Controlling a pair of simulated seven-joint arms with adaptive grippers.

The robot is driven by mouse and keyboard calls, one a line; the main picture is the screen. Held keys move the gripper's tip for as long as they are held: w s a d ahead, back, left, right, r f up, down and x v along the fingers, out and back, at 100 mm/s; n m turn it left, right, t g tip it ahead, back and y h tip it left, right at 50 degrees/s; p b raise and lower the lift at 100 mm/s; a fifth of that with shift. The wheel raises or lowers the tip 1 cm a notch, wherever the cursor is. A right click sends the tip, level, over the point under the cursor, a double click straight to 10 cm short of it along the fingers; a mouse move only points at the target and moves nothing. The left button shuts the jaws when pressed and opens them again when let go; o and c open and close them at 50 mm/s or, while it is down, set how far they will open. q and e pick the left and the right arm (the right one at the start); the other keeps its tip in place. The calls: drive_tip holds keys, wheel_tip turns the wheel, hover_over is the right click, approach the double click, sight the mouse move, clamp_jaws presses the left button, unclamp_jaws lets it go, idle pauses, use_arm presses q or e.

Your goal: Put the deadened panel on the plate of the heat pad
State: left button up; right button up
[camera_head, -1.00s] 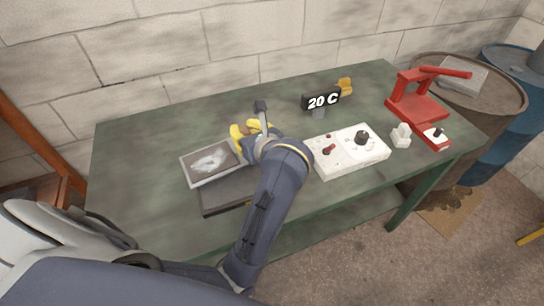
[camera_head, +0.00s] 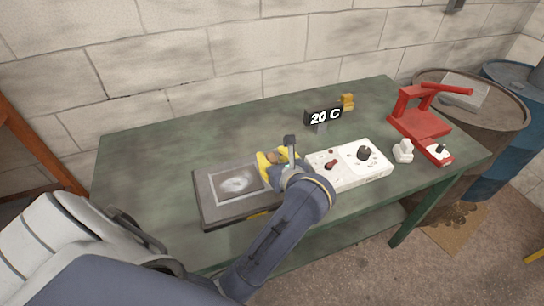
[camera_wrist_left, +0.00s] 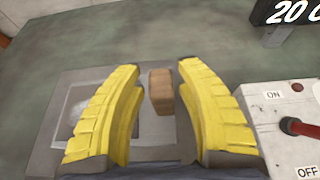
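The panel (camera_head: 236,184), a light frame with a darker middle and a pale smear, lies on the dark grey plate (camera_head: 206,210) of the heat pad. It looks flat and within the plate's edges. The panel also shows in the left wrist view (camera_wrist_left: 84,104), with a brown block (camera_wrist_left: 160,88) at its right side. My left gripper (camera_wrist_left: 160,75) has its yellow fingers spread around that block, with a gap on each side. In the head view the left gripper (camera_head: 279,160) hides the panel's right end. My right gripper is not in view.
The white control box (camera_head: 350,172) with a red switch and black knob stands right of the plate. A "20 C" display (camera_head: 322,117) stands behind it. A white piece (camera_head: 403,150) and a red press (camera_head: 420,122) are further right. The green table is clear at back left.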

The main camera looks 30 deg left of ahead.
use_arm(q)
drive_tip(key=shift+o, duration=0.4)
drive_tip(key=shift+d, duration=0.1)
drive_tip(key=shift+v, duration=1.95)
